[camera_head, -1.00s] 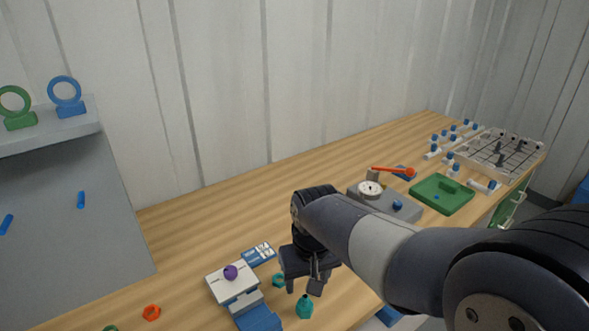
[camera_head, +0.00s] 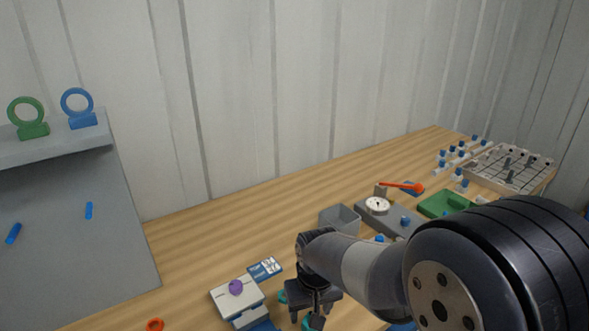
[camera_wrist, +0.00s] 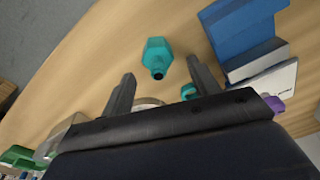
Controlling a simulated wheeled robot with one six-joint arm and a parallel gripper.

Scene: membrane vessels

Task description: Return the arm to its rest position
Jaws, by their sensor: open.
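My gripper (camera_head: 314,312) is at the end of my bent arm, above the front part of the wooden bench. In the wrist view its two fingers (camera_wrist: 160,85) are spread apart with nothing held between them. Another teal piece (camera_wrist: 188,91) shows partly behind the right finger. In the head view the gripper hides most of both teal pieces.
A white and blue device with a purple knob (camera_head: 236,287) stands just left of my gripper, beside a blue card (camera_head: 265,268). A grey bin (camera_head: 340,220), a gauge box (camera_head: 378,205) and a green tray (camera_head: 441,204) stand behind my arm. The bench's back strip is clear.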

